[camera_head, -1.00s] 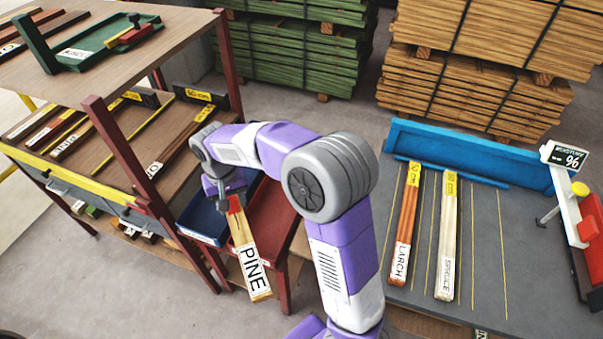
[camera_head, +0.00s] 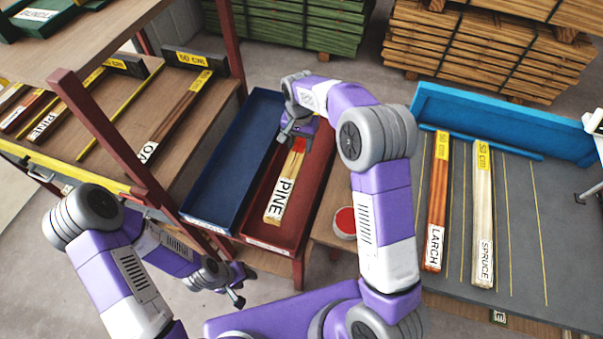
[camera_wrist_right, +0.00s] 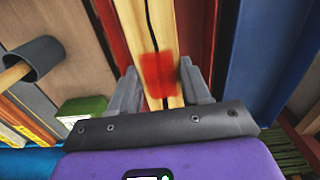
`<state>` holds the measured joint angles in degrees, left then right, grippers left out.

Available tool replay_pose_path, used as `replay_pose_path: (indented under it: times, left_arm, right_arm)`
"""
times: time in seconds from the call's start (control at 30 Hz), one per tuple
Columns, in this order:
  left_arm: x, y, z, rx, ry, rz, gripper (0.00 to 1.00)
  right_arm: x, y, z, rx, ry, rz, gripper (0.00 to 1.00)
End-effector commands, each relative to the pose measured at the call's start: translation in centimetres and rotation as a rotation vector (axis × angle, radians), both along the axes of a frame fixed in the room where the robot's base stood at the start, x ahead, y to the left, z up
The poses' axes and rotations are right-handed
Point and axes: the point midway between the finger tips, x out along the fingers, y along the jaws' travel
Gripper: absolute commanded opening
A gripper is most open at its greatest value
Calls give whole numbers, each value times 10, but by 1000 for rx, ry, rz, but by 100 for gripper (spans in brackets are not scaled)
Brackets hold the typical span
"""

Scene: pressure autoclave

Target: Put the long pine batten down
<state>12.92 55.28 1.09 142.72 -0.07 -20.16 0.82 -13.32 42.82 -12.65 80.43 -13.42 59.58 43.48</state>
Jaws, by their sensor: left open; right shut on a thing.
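The pine batten (camera_head: 283,190) is pale wood with a white PINE label and a red mark near its far end. My right gripper (camera_head: 297,136) is shut on it at the red mark. The batten lies lengthwise within the outline of the red tray (camera_head: 312,185); I cannot tell whether it touches the tray floor. In the right wrist view the batten (camera_wrist_right: 165,30) runs between the two fingers (camera_wrist_right: 160,88). My left gripper (camera_head: 232,286) is open and empty, low in front of the trays.
A blue tray (camera_head: 222,165), empty, stands left of the red one. A red-topped pot (camera_head: 345,221) stands to its right. Larch (camera_head: 437,205) and spruce (camera_head: 484,215) battens lie on the grey bench (camera_head: 530,230). A shelf post (camera_head: 110,140) rises at left.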

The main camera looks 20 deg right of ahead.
Motion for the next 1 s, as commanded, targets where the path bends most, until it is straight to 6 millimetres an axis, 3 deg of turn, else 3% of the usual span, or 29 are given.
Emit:
replay_pose_path:
  times: [0.3,0.53,0.73,1.0]
  left_arm:
    - [0,0,-14,-1,-1,-1,43]
    - [0,0,-19,-1,-1,-1,43]
    - [0,0,-27,-1,-1,-1,43]
    - [0,0,-27,-1,-1,-1,43]
  right_arm:
    - [6,0,-50,3,1,-27,4]
    - [7,0,-74,3,-1,-27,4]
    - [6,0,-107,3,1,-25,4]
    - [7,0,-110,4,-4,-26,4]
